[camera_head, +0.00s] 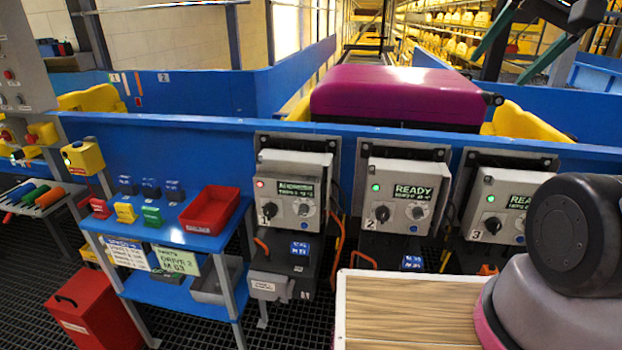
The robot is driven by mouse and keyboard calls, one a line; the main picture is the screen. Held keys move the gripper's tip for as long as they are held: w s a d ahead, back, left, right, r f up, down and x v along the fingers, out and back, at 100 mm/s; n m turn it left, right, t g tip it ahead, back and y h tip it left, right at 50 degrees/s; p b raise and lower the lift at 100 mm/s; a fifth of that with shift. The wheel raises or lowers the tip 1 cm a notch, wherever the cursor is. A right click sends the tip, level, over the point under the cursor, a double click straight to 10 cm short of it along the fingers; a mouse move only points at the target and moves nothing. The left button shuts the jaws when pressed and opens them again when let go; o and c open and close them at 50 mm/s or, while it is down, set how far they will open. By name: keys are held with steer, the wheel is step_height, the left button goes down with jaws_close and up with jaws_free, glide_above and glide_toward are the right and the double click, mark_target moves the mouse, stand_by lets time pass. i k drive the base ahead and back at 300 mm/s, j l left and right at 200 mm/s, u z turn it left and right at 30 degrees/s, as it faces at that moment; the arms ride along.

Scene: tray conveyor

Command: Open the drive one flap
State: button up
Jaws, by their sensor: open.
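The drive one box (292,190) is the grey control box marked 1, mounted on the blue conveyor side wall at the centre. It has a glowing red light, a green display too small to read, a black switch and a pale round dial. A separate flap on it cannot be made out clearly. Below it sits a dark drive unit (291,256) with a blue label and a small grey box (270,285) at its lower left. My gripper is out of view; only part of my arm shows at the lower right, apart from drive one.
Boxes marked 2 (403,192) and 3 (502,206) have green lights. A magenta suitcase (395,95) lies on the conveyor behind. A blue cart (178,238) with a red tray (209,211) stands left of drive one. A wooden-topped surface (405,312) is in front.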

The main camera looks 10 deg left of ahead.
mark_target(268, 286)
steer(key=k+u, duration=0.1)
steer(key=u, duration=0.6)
steer(key=k+j+u, duration=0.1)
steer(key=u, duration=0.25)
steer(key=k, duration=0.05)
